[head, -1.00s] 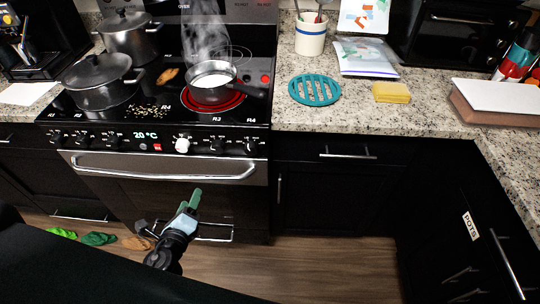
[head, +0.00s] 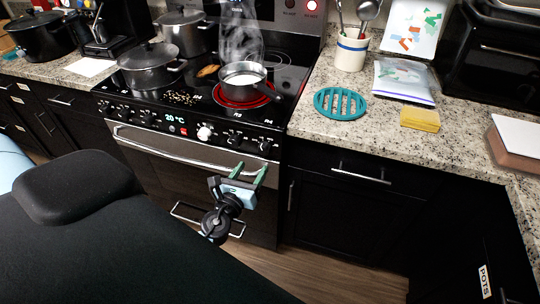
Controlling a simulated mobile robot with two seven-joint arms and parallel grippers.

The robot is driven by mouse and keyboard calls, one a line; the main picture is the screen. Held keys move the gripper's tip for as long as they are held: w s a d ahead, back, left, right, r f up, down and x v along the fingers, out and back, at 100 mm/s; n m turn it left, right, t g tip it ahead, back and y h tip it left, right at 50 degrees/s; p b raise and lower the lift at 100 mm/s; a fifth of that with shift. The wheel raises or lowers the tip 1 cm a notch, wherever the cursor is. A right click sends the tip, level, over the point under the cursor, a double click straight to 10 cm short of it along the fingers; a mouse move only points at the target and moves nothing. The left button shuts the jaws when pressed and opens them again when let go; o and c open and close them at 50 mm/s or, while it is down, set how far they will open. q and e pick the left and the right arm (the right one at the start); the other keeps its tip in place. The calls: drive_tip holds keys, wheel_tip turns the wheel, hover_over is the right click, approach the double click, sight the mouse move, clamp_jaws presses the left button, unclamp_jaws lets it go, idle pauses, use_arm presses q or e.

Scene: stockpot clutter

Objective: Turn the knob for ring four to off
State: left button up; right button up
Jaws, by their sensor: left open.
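The stove's front panel carries a row of knobs. The rightmost knob, under the R4 label, is black (head: 265,147); its pointer is too small to read. Left of it is the R3 knob (head: 235,141), also black, and then a white knob (head: 205,133). My left gripper (head: 250,170) is open and empty, its two green fingers pointing up toward the panel. It appears in front of the oven door, just below the R3 and R4 knobs, with a gap between. My right gripper is not in view.
A steaming saucepan (head: 243,78) stands on a glowing red ring (head: 272,92). Lidded pots (head: 150,62) stand to its left. The oven handle (head: 180,152) runs below the knobs.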

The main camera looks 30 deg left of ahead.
sight(263, 151)
use_arm(q)
drive_tip(key=shift+w+a, duration=0.1)
drive_tip(key=shift+a, duration=0.05)
drive_tip(key=shift+w+a, duration=0.2)
drive_tip(key=shift+w, duration=1.05)
drive_tip(key=shift+w+a, duration=0.2)
drive_tip(key=shift+w, duration=1.05)
drive_tip(key=shift+w+a, duration=0.2)
drive_tip(key=shift+w, duration=1.05)
drive_tip(key=c, duration=1)
